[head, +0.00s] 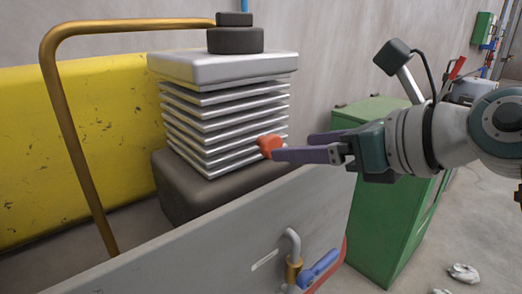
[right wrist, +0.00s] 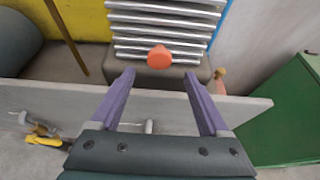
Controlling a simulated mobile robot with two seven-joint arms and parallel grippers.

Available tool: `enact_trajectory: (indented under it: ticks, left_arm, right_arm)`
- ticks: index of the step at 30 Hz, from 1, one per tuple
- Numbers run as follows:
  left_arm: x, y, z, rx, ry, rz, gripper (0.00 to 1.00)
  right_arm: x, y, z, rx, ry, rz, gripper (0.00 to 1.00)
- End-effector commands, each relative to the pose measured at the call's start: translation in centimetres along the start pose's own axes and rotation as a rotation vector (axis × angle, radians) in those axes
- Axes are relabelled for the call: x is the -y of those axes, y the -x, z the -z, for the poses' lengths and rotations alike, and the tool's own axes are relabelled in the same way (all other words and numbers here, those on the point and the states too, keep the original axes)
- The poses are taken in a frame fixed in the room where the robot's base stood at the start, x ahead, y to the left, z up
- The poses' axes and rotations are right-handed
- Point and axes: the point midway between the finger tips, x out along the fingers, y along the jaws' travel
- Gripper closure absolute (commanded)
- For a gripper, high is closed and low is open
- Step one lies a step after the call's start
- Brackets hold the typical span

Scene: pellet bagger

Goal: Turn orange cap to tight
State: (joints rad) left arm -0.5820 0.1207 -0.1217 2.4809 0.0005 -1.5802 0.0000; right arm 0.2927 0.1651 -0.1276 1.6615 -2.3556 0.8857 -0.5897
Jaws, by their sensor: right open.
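The orange cap (head: 268,146) sits at the lower right side of the silver finned block (head: 222,120) in the head view. In the right wrist view the cap (right wrist: 159,57) shows in front of the fins, centred between the fingers and beyond their tips. My right gripper (head: 296,146) has purple fingers and is open, pointing left toward the cap. In the right wrist view the space between its fingers (right wrist: 158,78) is empty. In the head view one fingertip overlaps the cap's edge; I cannot tell whether they touch. My left gripper is not in view.
A grey panel (head: 215,243) stands in front of the finned block, below my right gripper. It carries a blue-handled valve (head: 320,268). A bronze pipe (head: 78,150) rises at the left before a yellow wall (head: 30,150). A green cabinet (head: 385,230) stands at the right.

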Motion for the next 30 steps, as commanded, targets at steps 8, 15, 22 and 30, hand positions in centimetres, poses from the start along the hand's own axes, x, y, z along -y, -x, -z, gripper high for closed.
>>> enact_trajectory:
  ticks: [8,15,22,30]
  left_arm:
    - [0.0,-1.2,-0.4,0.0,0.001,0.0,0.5]
    - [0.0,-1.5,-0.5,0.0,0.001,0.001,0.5]
    - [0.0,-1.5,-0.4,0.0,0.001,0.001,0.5]
    - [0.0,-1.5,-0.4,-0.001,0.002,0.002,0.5]
  right_arm:
    - [-0.1,-4.5,0.1,0.002,-0.001,-0.002,0.21]
    - [-0.1,-5.8,0.0,0.002,0.0,-0.001,0.21]
    - [-0.1,-5.8,-0.1,0.002,0.0,-0.001,0.21]
    - [-0.1,-5.8,0.0,0.002,-0.001,-0.001,0.5]
